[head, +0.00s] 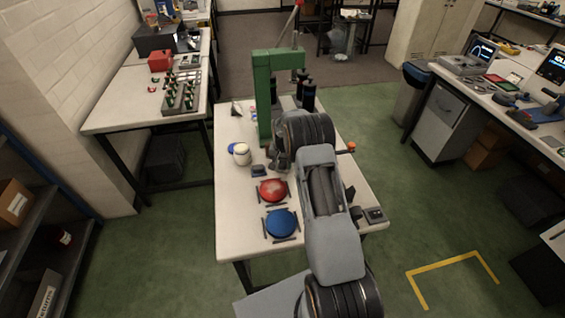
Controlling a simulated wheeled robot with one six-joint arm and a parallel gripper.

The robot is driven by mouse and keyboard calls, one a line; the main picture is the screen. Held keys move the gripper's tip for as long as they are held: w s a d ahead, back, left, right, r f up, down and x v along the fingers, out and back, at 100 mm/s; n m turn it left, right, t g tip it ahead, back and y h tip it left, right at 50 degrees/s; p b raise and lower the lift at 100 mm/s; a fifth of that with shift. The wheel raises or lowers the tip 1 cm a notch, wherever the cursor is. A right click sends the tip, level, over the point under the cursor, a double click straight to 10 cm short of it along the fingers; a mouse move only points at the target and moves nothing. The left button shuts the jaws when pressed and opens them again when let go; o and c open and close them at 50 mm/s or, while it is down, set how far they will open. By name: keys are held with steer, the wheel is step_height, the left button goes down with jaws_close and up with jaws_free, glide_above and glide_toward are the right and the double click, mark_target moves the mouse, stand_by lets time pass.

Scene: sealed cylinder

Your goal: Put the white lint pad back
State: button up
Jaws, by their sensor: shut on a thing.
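My arm reaches from the bottom over the right side of the near workbench (232,215). My gripper (279,160) is at its far end, low beside the foot of a green press frame (264,100). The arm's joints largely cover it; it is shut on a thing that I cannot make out. I cannot pick out a white lint pad with certainty. A red round pad (272,190) and a blue round pad (281,223) lie on the bench, nearer than the gripper, each between dark bars. A white jar-like thing (241,155) stands left of the gripper.
Dark cylinders (308,95) stand behind the press post. A small dark block (259,170) lies by the jar. A dark box (375,215) sits at the right bench edge. A side bench (110,112) holds a tray and red box. Green floor is open on the right.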

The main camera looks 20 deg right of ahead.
steer(key=shift+f, duration=0.15)
steer(key=shift+f, duration=0.15)
steer(key=o, duration=0.9)
